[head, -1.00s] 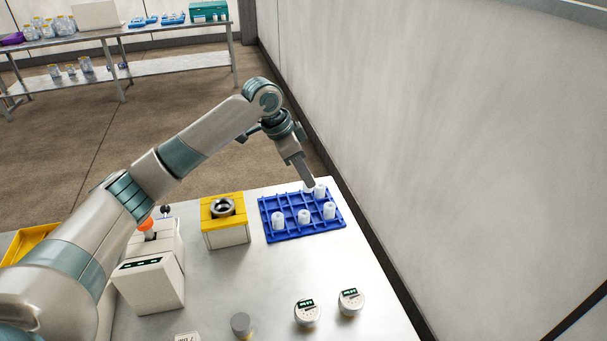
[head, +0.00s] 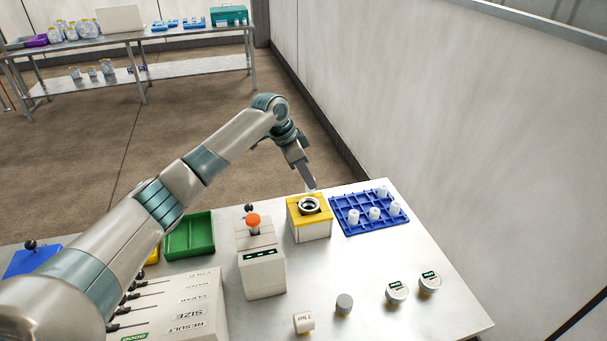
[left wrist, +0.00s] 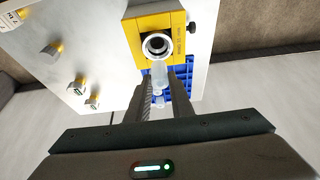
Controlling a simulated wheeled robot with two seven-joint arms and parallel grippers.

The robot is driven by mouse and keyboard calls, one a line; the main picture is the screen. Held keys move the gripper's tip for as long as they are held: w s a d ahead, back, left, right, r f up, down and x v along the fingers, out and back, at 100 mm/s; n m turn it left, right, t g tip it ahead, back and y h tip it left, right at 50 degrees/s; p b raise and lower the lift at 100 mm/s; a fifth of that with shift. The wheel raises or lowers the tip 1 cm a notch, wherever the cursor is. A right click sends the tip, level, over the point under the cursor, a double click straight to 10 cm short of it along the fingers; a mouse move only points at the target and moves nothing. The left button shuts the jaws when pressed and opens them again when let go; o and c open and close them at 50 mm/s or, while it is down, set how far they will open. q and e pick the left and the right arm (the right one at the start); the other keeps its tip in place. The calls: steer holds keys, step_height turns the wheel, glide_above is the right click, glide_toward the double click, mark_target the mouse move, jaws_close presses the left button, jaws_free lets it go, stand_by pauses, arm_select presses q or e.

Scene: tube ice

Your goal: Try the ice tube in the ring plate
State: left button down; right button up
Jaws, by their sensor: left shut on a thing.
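The ring plate is a yellow top (head: 296,215) with a dark-rimmed metal ring (head: 310,205), set on a white block. In the left wrist view, the yellow plate (left wrist: 136,36) shows the ring (left wrist: 157,46) from above. My left gripper (head: 309,187) is just behind and above the ring in the head view. It is shut on a pale, translucent ice tube (left wrist: 159,73), whose end appears close to the ring's edge in the left wrist view. I cannot tell whether they touch. The tube is mostly hidden in the head view. My right gripper is not in view.
A blue rack (head: 343,205) with several white tubes stands right of the ring plate. Left of it are a white device with an orange knob (head: 253,220) and a green tray (head: 190,238). Two round gauges (head: 397,292) and a grey-topped piece (head: 344,304) stand in front.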

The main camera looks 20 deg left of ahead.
mark_target(307, 191)
arm_select(q)
steer(key=shift+a, duration=0.1)
steer(key=shift+f, duration=0.15)
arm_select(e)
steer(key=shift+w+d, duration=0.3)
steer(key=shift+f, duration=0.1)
